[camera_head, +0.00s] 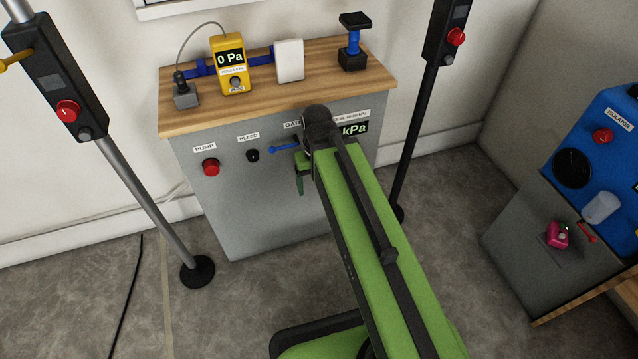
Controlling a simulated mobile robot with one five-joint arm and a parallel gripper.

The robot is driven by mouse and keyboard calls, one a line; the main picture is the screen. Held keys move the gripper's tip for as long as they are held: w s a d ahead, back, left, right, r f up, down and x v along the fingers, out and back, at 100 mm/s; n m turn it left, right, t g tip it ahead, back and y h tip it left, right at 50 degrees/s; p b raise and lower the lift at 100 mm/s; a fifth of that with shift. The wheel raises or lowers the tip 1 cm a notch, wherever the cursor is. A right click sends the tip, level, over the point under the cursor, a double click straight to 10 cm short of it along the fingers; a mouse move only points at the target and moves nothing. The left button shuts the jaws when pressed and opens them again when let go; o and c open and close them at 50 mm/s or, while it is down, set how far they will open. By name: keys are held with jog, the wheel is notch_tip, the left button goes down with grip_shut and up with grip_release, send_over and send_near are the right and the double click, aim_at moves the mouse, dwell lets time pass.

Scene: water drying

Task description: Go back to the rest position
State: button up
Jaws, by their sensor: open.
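My green arm reaches forward from the bottom of the head view toward the grey cabinet (250,215). My gripper (302,175) is at the far end of the arm, partly hidden by the dark wrist joint and the arm link. It is open and appears empty. It shows in front of the cabinet face, just right of and below the blue lever (283,148) under the partly covered "GATE" label. I cannot tell whether it touches the lever or the cabinet.
The cabinet carries a red pump button (211,167), a black bleed knob (253,155) and a yellow gauge (231,64) reading 0 Pa. Poles with control boxes (60,75) stand on both sides. A blue isolator unit (600,130) is at right. Floor (90,290) is open at lower left.

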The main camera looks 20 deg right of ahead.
notch_tip(320, 180, up, 32)
jog(key=p, duration=3.2)
